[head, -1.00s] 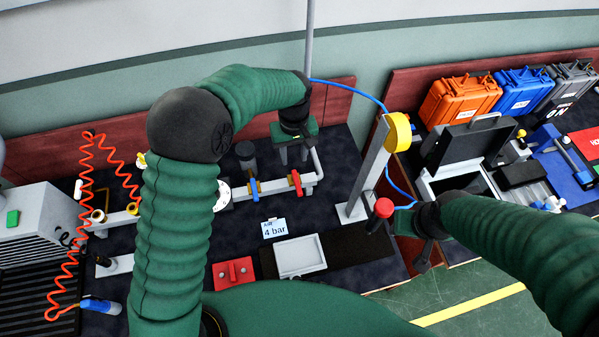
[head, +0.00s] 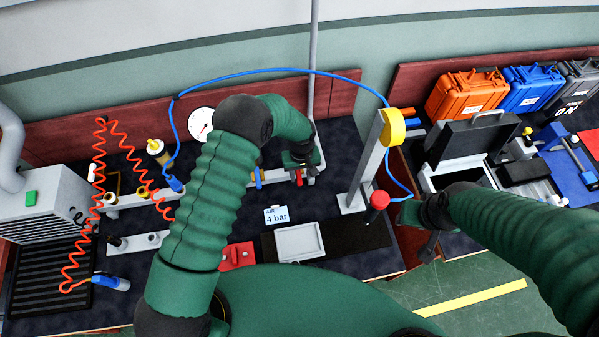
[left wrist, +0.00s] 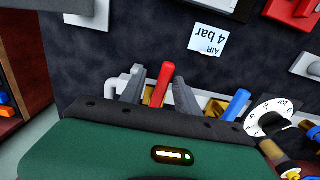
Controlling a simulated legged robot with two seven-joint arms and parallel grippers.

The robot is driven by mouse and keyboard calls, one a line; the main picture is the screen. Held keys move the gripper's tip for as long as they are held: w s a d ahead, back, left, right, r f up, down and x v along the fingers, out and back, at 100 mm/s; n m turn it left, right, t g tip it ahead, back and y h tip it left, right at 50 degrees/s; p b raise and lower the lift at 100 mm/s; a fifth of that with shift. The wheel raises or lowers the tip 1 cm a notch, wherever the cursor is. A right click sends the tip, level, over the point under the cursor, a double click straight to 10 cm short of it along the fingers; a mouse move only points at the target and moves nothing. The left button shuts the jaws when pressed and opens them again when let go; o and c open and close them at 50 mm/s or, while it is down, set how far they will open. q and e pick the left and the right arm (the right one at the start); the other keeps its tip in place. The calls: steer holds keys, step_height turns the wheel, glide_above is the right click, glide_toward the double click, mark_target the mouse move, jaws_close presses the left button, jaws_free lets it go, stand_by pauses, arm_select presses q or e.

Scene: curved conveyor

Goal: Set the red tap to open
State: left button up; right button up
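The red tap's handle (left wrist: 162,84) lies crosswise to the grey pipe in the left wrist view, between the two fingers of my left gripper (left wrist: 159,92). The fingers are apart, one on each side of the handle; I cannot tell if either touches it. In the head view a bit of the red tap (head: 299,178) shows just below my left gripper (head: 299,166). A blue tap handle (left wrist: 237,104) stands beside it on the same pipe. My right gripper (head: 425,245) hangs by the bench's right end, away from the taps; its fingers are too dark to read.
An "AIR 4 bar" card (head: 276,215) and a grey tray (head: 299,242) lie in front of the pipe. A gauge (left wrist: 272,115) sits near the blue tap. A post with a yellow disc (head: 392,127) and a red button (head: 379,199) stand to the right.

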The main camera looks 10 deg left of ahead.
arm_select(q)
steer(key=shift+d, duration=0.5)
steer(key=shift+c, duration=2.6)
steer(key=shift+a, duration=0.35)
steer(key=shift+c, duration=1)
steer(key=shift+a, duration=0.65)
jaws_close()
steer(key=shift+w+d+r, duration=0.1)
steer(key=shift+w+d, duration=0.05)
steer(key=shift+d, duration=0.45)
steer(key=shift+a, duration=0.35)
arm_select(e)
steer(key=shift+s+d, duration=0.1)
arm_select(q)
steer(key=shift+d, duration=0.2)
arm_select(e)
steer(key=shift+d, duration=0.2)
